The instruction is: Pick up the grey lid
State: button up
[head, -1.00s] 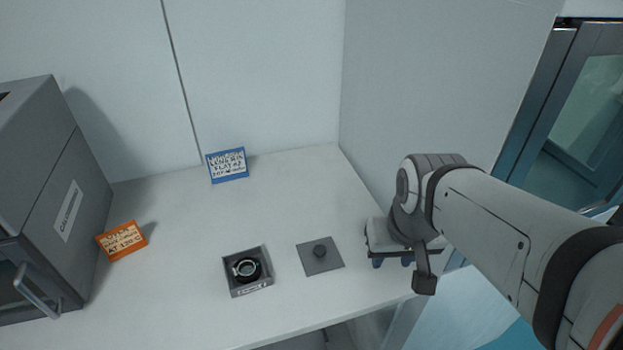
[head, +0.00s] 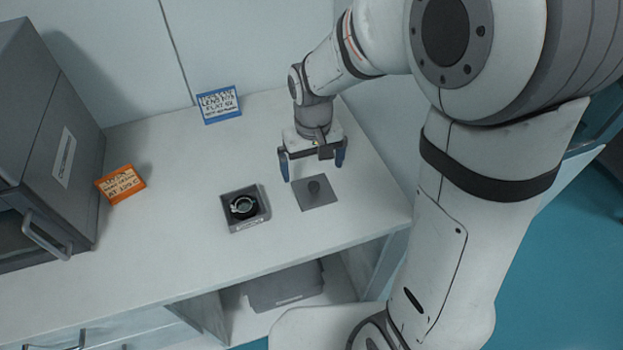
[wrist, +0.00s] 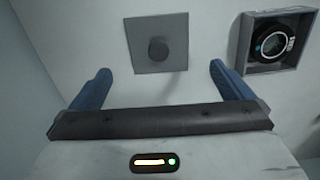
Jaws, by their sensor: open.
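The grey lid (head: 323,197) is a flat square plate with a dark round knob, lying flat on the white table. In the wrist view the lid (wrist: 172,58) sits ahead of the fingers, roughly midway between them. My gripper (head: 314,173) is open and empty, its two blue fingers pointing down above and just behind the lid. The gripper also shows in the wrist view (wrist: 155,80), with its fingers spread wide. It appears apart from the lid.
An open grey box (head: 262,221) holding a black ring-shaped part (head: 243,207) stands left of the lid. An orange sign (head: 121,184), a blue sign (head: 219,104) and a grey oven-like cabinet (head: 40,140) stand farther left. The wall rises behind the table.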

aim_at(312, 182)
jog(key=f, duration=0.4)
jog(key=w+f, duration=0.1)
jog(key=f, duration=0.1)
jog(key=shift+f, duration=0.4)
jog(key=shift+c, duration=0.2)
jog(key=shift+a, duration=0.1)
jog(key=c, duration=0.9)
